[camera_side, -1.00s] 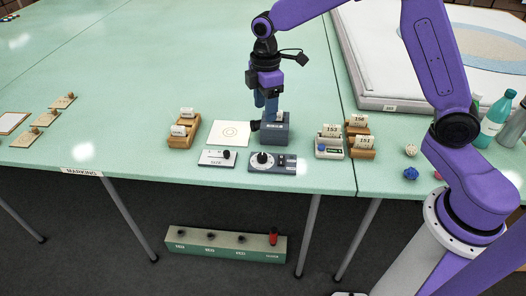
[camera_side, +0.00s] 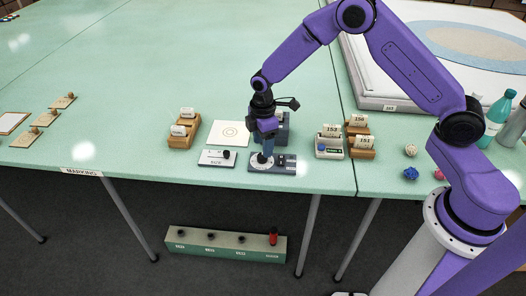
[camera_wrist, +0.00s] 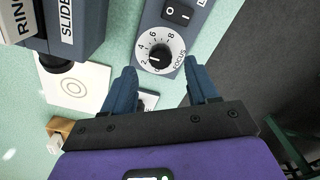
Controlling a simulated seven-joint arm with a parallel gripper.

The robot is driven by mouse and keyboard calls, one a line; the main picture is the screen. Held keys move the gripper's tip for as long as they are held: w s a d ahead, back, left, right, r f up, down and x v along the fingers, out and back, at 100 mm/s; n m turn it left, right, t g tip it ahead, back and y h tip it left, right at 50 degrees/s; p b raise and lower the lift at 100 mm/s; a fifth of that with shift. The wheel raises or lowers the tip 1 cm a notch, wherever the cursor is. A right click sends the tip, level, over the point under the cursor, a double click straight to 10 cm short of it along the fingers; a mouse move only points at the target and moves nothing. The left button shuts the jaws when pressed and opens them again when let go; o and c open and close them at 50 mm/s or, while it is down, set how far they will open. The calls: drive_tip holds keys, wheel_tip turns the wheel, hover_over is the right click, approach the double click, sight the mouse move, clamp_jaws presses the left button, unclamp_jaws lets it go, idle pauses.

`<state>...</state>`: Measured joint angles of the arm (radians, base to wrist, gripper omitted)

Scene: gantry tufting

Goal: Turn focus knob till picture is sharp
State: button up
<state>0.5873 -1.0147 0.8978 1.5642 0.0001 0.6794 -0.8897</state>
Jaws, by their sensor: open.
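The black focus knob (camera_wrist: 160,56) sits on a grey panel (camera_wrist: 155,17), inside a white dial numbered 2 to 8 and labelled FOCUS. Its white pointer mark is towards the low numbers. My gripper (camera_wrist: 160,68) is open, with one blue finger on each side of the knob in the wrist view; I cannot tell whether they touch it. In the side view my gripper (camera_side: 266,153) is over the panel (camera_side: 285,166) and largely hides the knob. The picture is faint rings on a white sheet (camera_side: 228,142), also in the wrist view (camera_wrist: 98,78); fine sharpness is hard to judge.
The dark projector box (camera_side: 284,127) stands right behind my gripper. A small white slider unit (camera_side: 212,161) is left of the panel. Card holders (camera_side: 181,140) stand at the left and more (camera_side: 361,154) at the right.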

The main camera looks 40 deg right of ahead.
drive_tip(key=shift+f, duration=2)
drive_tip(key=c, duration=1)
drive_tip(key=shift+m, duration=1.5)
drive_tip(key=shift+c, duration=0.2)
drive_tip(key=o, duration=1)
drive_tip(key=shift+o, duration=0.2)
wheel_tip(320, 180, up, 18)
drive_tip(key=shift+f, duration=0.25)
